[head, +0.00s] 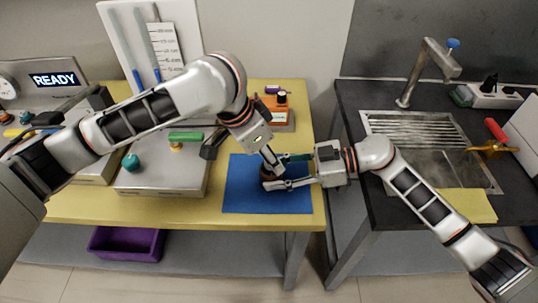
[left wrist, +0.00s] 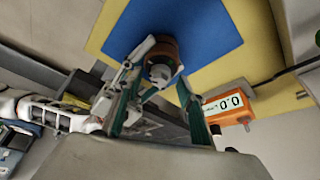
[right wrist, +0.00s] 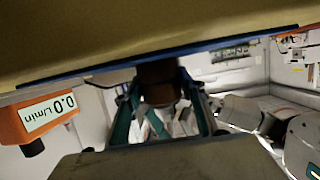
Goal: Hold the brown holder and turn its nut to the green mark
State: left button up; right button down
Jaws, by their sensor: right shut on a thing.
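The brown holder (head: 267,175) stands on the blue mat (head: 240,197), largely covered by my grippers in the head view. The left wrist view shows the holder (left wrist: 160,48) with a grey nut (left wrist: 161,72) at its near end. My right gripper (head: 274,177) reaches in from the right and is shut on the holder; its fingers flank the brown body (right wrist: 158,78) in the right wrist view. My left gripper (left wrist: 160,82) comes from above, its fingers spread on either side of the nut, with gaps showing.
An orange flow meter (head: 277,103) reading 0.0 stands behind the mat. A grey box (head: 160,180) with a teal knob is left of it. A sink (head: 430,150) with a tap is on the right counter. The mat's front part is clear.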

pick_arm(q)
jog(key=c, duration=1.1)
jog(key=shift+m, duration=0.3)
jog(key=m+g, duration=0.1)
jog(key=m, duration=0.3)
jog(key=shift+w+g+h, duration=0.2)
jog(key=shift+g+h, duration=0.1)
jog(key=shift+g, duration=0.1)
jog(key=m+g, duration=0.1)
jog(key=m, duration=0.3)
jog(key=shift+w+m+g, duration=0.1)
jog(key=shift+m+g, duration=0.3)
jog(key=m+g, duration=0.1)
jog(key=m, duration=0.2)
jog(key=m+g+y, duration=0.1)
jog(key=m, duration=0.2)
jog(key=shift+w+d+r, duration=0.1)
jog(key=shift+d, duration=0.05)
jog(key=m+y, duration=0.1)
jog(key=m, duration=0.1)
jog(key=m+g, duration=0.1)
jog(key=m, duration=0.1)
jog(key=shift+d+m+y, duration=0.1)
jog(key=shift+m+y, duration=0.8)
jog(key=shift+m, duration=0.9)
jog(key=shift+w, duration=0.1)
